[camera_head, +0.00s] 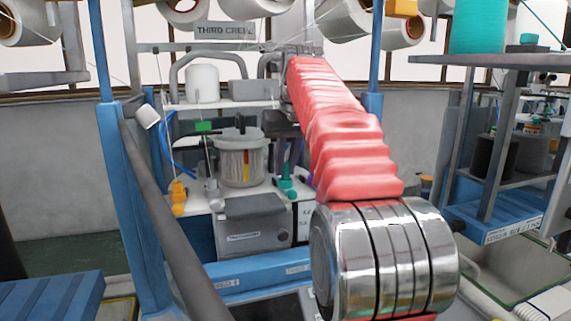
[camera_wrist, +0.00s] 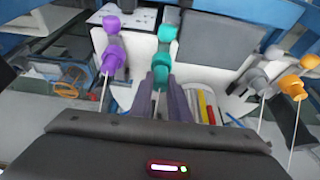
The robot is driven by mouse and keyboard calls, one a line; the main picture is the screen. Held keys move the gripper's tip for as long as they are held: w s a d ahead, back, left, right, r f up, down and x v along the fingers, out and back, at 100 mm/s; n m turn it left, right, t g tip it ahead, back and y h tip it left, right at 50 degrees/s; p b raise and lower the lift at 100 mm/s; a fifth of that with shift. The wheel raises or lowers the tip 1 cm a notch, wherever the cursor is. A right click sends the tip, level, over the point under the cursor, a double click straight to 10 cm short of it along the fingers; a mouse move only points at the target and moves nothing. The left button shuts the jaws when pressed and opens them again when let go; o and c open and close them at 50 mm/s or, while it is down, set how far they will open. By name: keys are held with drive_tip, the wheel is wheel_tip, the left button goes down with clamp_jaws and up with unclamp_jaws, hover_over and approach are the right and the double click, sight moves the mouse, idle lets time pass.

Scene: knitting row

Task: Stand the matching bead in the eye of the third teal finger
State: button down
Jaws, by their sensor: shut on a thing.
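In the wrist view, my gripper (camera_wrist: 162,92) has its two dark fingers on either side of a teal piece (camera_wrist: 161,66), shut on it. A pale thin rod shows between the fingers below it. A smaller teal knob (camera_wrist: 167,31) lies just beyond, and I cannot tell whether the two touch. In the head view, teal pieces (camera_head: 287,187) show low beside the red-sleeved arm. I cannot tell which teal part is the bead, and the eye is not clear to see.
A purple finger (camera_wrist: 114,62) stands left of my gripper; a grey finger (camera_wrist: 256,79) and an orange finger (camera_wrist: 292,86) stand to the right. A clear pot (camera_head: 243,165) with coloured sticks stands close by. A grey box (camera_head: 252,220) stands at the shelf's front. Blue posts flank the bay.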

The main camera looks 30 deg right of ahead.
drive_tip(key=shift+f, duration=0.2)
drive_tip(key=c, duration=1.6)
unclamp_jaws()
drive_tip(key=v, duration=1.1)
drive_tip(key=shift+s+a+r, duration=0.1)
drive_tip(key=shift+s+r, duration=0.1)
drive_tip(key=shift+r, duration=0.1)
drive_tip(key=shift+a, duration=0.1)
